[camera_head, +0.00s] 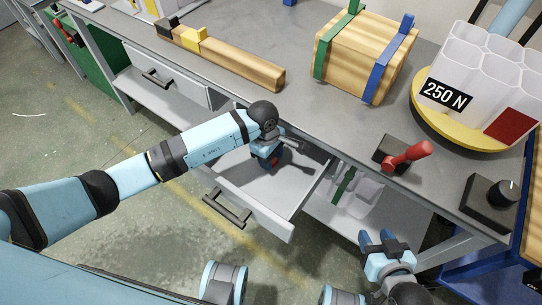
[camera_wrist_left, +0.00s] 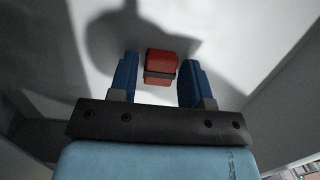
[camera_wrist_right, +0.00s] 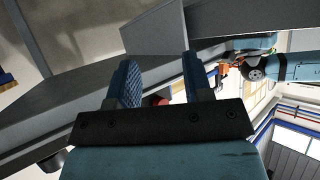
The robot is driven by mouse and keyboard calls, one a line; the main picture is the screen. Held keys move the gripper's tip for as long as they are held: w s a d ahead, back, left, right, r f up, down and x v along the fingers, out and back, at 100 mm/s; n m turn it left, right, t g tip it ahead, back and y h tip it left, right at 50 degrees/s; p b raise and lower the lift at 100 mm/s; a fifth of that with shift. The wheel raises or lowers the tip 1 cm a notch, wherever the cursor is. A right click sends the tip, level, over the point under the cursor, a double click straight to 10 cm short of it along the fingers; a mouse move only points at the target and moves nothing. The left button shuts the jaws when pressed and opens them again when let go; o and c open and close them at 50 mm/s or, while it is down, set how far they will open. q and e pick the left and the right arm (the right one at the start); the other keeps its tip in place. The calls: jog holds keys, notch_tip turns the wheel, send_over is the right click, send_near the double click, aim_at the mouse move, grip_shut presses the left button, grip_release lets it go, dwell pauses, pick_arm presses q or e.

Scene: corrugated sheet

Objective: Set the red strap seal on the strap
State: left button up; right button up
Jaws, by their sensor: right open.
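The red strap seal (camera_wrist_left: 160,64), a small red block with a dark band, lies in the open drawer (camera_head: 263,215). In the left wrist view it sits between the two blue fingers of my left gripper (camera_wrist_left: 160,82), with gaps on both sides. In the head view my left gripper (camera_head: 268,155) reaches down into the drawer and mostly hides the seal. A wooden box on the bench carries a green strap (camera_head: 327,45) and a blue strap (camera_head: 385,65). My right gripper (camera_head: 377,238) is open and empty, low in front of the bench.
A wooden bar (camera_head: 235,62) with yellow and black blocks lies at the bench's left. A clear multi-cell container labelled 250 N (camera_head: 470,70) stands on a yellow disc at right. A red-handled lever (camera_head: 408,155) and a black knob box (camera_head: 490,200) stand near the front edge.

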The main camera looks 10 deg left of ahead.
pick_arm(q)
jog(key=shift+o, duration=0.5)
jog(key=shift+r, duration=0.1)
jog(key=shift+r, duration=0.3)
notch_tip(320, 180, up, 11)
jog(key=a+p, duration=0.1)
jog(key=shift+w+a+r+p, duration=0.2)
jog(key=shift+w+a+p, duration=0.15)
jog(key=shift+p, duration=0.05)
pick_arm(e)
jog(key=shift+s+d, duration=0.1)
jog(key=shift+d, duration=0.05)
